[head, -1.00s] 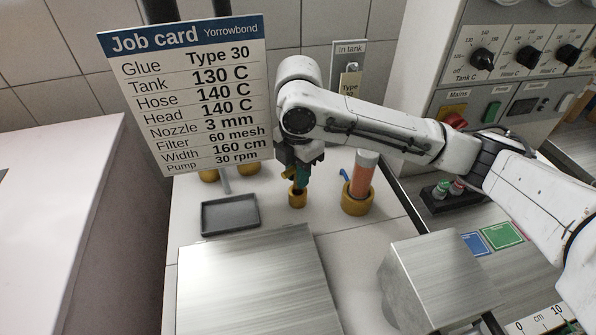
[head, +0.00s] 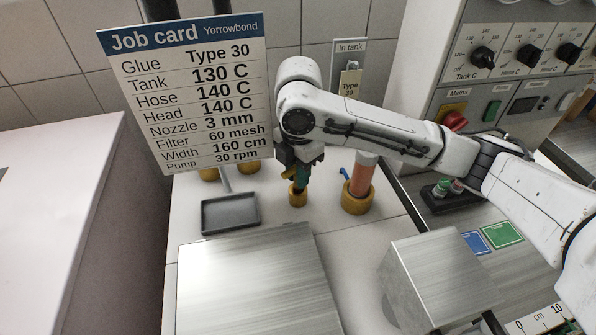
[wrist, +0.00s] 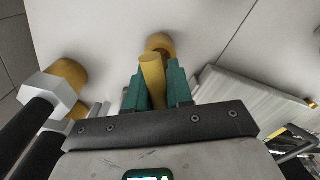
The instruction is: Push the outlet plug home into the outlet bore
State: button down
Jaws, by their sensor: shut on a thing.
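My gripper (head: 302,178) points down over a small brass collar (head: 297,199) on the pale bench, which looks like the outlet bore. In the wrist view, the teal fingers of my gripper (wrist: 153,88) are shut on a tapered yellow-brass plug (wrist: 152,75). The plug's far end overlaps the brass collar (wrist: 160,42) in that view. The fingers stand just above the collar. I cannot tell how deep the plug sits, as its tip and the hole are hidden.
A red cylinder (head: 361,180) stands in a larger brass collar (head: 357,203) to the right, close under my arm. A grey tray (head: 231,213) lies to the left. A metal box (head: 245,285) and a metal block (head: 435,280) stand in front.

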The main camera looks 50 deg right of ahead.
jog(key=shift+f+b, duration=0.75)
jog(key=shift+f, duration=0.45)
jog(key=shift+r, duration=0.1)
jog(key=shift+r+p, duration=1)
dwell(1.4)
jog(key=shift+f+b, duration=0.55)
jog(key=shift+f, duration=0.55)
jog(key=c, duration=0.9)
grip_release()
jog(key=shift+f, duration=0.1)
notch_tip(320, 180, up, 11)
jog(key=shift+r, duration=0.1)
